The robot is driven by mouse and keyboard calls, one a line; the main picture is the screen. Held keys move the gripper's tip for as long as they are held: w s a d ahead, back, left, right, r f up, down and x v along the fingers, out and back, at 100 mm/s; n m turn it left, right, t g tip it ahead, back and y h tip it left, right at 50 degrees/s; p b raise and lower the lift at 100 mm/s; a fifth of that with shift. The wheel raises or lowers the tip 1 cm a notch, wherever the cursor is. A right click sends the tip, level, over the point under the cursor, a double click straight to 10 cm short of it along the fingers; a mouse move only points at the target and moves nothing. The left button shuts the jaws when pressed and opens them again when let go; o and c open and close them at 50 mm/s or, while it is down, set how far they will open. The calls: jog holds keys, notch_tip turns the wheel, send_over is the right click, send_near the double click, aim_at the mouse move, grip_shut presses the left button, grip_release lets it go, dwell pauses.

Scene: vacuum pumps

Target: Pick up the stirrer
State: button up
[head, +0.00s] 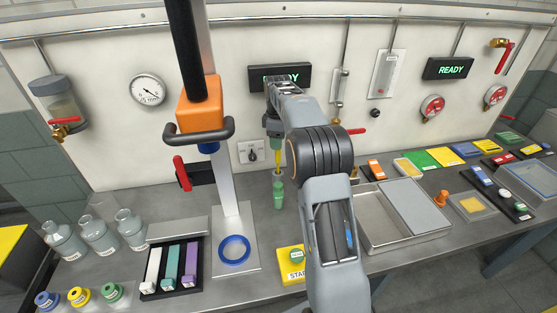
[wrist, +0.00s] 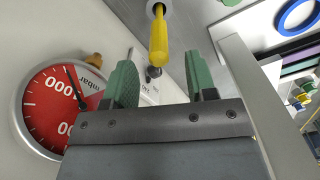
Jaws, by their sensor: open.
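In the wrist view, the yellow handle (wrist: 159,38) lies beyond and between the two green fingers of my gripper (wrist: 163,75). The fingers are apart with a gap between them, and neither visibly touches the handle. The stirrer's lower end is hidden.
An orange-headed post (head: 203,103) with a handlebar stands close on the left. A blue ring (head: 235,251) lies on its base. A metal tray (head: 402,243) is at the right. Glass bottles (head: 98,236) stand at the left. The wall with gauges is close behind.

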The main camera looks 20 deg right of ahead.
aim_at(278, 163)
jog(key=shift+f, duration=1.85)
grip_shut()
jog(key=shift+r, duration=0.1)
